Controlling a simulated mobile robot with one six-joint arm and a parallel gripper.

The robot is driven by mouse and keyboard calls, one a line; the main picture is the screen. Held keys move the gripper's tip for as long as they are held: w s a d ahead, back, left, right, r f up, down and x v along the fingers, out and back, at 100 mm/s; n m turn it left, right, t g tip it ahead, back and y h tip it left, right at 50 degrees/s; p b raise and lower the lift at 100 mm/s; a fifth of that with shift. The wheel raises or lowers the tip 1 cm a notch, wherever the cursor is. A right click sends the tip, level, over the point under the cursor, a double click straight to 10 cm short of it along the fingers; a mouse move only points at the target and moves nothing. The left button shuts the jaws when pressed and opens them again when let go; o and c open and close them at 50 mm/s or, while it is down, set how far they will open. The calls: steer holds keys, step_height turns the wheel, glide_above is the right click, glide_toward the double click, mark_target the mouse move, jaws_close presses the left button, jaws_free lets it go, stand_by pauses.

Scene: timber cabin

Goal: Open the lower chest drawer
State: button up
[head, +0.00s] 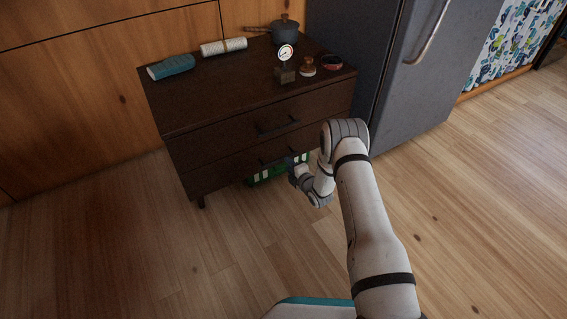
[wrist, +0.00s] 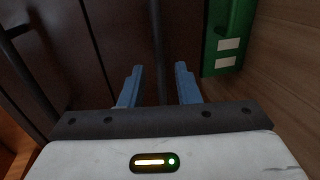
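The dark brown chest (head: 200,97) stands against the timber wall with an upper and a lower drawer. The lower drawer (head: 228,172) looks closed, and its dark bar handle is partly hidden by my arm in the head view. My gripper (head: 291,163) is at the lower drawer's front. In the wrist view, my gripper's (wrist: 159,72) two blue fingers are apart, with the lower drawer's handle (wrist: 155,35) running between them; no contact on either side is clear. The upper drawer's handle (head: 279,126) also shows at the left of the wrist view (wrist: 22,65).
A green crate (wrist: 230,35) sits low by the chest, right of my fingers. On the chest top are a teal bundle (head: 171,67), a roll (head: 223,46), a pot (head: 286,29), a gauge (head: 286,54) and small items. A grey fridge (head: 425,80) stands right. Front floor is clear.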

steer(key=b+x, duration=0.2)
steer(key=x, duration=0.4)
jaws_close()
stand_by(0.4)
